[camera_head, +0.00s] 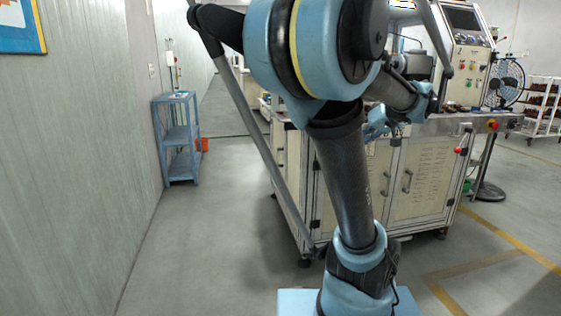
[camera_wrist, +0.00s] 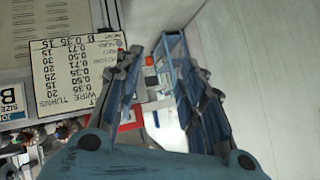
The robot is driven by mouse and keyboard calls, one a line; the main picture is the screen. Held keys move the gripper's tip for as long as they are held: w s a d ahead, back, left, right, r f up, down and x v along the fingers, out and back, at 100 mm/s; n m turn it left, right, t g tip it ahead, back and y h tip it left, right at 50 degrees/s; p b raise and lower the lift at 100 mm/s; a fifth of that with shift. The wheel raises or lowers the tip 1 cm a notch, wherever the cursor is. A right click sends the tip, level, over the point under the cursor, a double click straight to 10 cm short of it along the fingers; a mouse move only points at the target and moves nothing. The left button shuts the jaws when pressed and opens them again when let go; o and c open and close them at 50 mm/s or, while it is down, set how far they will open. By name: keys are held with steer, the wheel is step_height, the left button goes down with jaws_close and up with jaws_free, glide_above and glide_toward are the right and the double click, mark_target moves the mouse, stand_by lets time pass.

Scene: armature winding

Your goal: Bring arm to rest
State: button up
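My arm fills the middle of the head view and bends down in front of a cream machine cabinet (camera_head: 425,180). My gripper (camera_head: 377,128) shows small and partly hidden behind my arm, in front of the cabinet's upper edge. In the wrist view, the two blue and black fingers of my gripper (camera_wrist: 153,52) stand apart with nothing held between them. Beyond them lie a printed wire-turns sheet (camera_wrist: 75,75), a red-edged object (camera_wrist: 132,118) and the pale floor.
A machine panel with buttons (camera_head: 468,60) and a fan (camera_head: 505,82) stand at the right. A blue shelf rack (camera_head: 180,138) stands by the left wall. Floor between rack and cabinet is clear. A job-size card (camera_wrist: 12,103) and copper-coloured parts (camera_wrist: 62,130) lie left in the wrist view.

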steer(key=s+a+f+g+h, duration=0.2)
steer(key=s+a+f+g, duration=0.2)
steer(key=s+a+f, duration=0.55)
steer(key=s+d+f+m+g+h, duration=0.1)
steer(key=s+f+h, duration=0.3)
steer(key=s+f, duration=0.6)
step_height(320, 180, down, 4)
steer(key=shift+s+d+f+m+g+h, duration=0.15)
steer(key=shift+s+d+m+g+h, duration=0.2)
steer(key=shift+d+g, duration=0.35)
steer(key=shift+d, duration=0.1)
steer(key=shift+w+f, duration=0.2)
steer(key=shift+w, duration=0.2)
steer(key=shift+d, duration=0.1)
